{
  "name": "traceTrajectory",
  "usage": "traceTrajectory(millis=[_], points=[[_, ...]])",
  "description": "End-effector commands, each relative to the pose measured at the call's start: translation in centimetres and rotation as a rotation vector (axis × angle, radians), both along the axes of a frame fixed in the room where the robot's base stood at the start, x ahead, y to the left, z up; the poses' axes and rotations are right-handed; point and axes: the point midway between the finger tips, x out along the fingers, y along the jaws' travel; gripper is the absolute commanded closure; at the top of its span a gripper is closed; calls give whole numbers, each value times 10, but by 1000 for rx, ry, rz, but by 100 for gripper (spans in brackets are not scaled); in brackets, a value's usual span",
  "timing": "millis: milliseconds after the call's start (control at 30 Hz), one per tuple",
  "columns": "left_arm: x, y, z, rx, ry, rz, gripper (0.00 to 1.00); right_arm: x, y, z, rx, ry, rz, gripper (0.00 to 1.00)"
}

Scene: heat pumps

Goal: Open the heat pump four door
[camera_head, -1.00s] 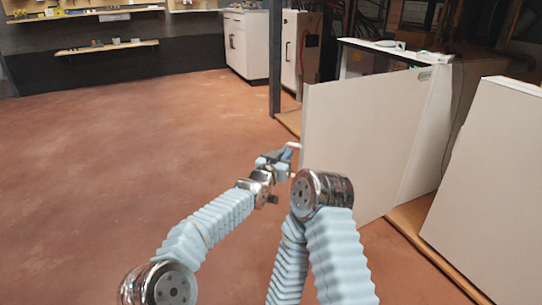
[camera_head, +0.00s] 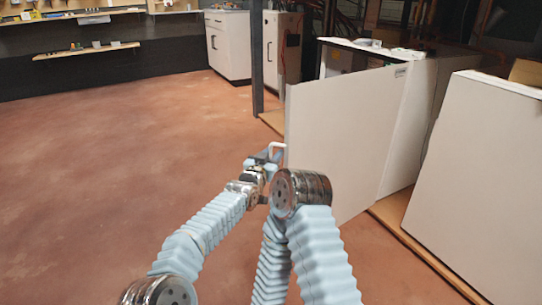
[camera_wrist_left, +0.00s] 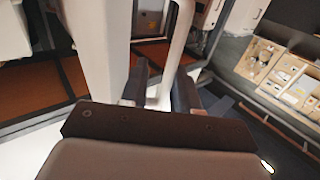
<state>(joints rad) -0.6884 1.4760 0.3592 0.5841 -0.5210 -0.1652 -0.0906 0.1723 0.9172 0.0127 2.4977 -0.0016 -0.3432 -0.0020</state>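The heat pump door (camera_head: 335,135) is a large pale panel standing swung out from the heat pump cabinet (camera_head: 412,130). A light handle (camera_head: 280,147) is at the door's left edge; in the left wrist view the handle (camera_wrist_left: 177,45) runs as a pale bar down between the fingers. My left gripper (camera_head: 268,157) is at this handle. In the left wrist view its dark fingers (camera_wrist_left: 160,88) stand apart on either side of the bar, with a gap visible on the left. My right gripper is out of view; only my right arm shows, bent beside the door.
Another pale unit (camera_head: 480,185) stands close on the right. A dark post (camera_head: 257,60) and white cabinets (camera_head: 229,45) are behind. A wooden base edge (camera_head: 415,250) runs along the floor. The red-brown floor (camera_head: 130,150) on the left is clear.

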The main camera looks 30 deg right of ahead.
Motion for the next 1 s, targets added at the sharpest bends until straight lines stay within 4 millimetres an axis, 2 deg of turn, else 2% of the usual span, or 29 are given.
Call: traceTrajectory(millis=[167,367,500,1000], points=[[-5,-3,0,3,-2,-8,78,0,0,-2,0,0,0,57],[-14,4,2,0,-9,-18,78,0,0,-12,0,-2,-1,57],[-18,23,-2,2,-3,-2,78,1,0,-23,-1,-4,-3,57],[-67,95,1,-1,0,1,78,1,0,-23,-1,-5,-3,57]])
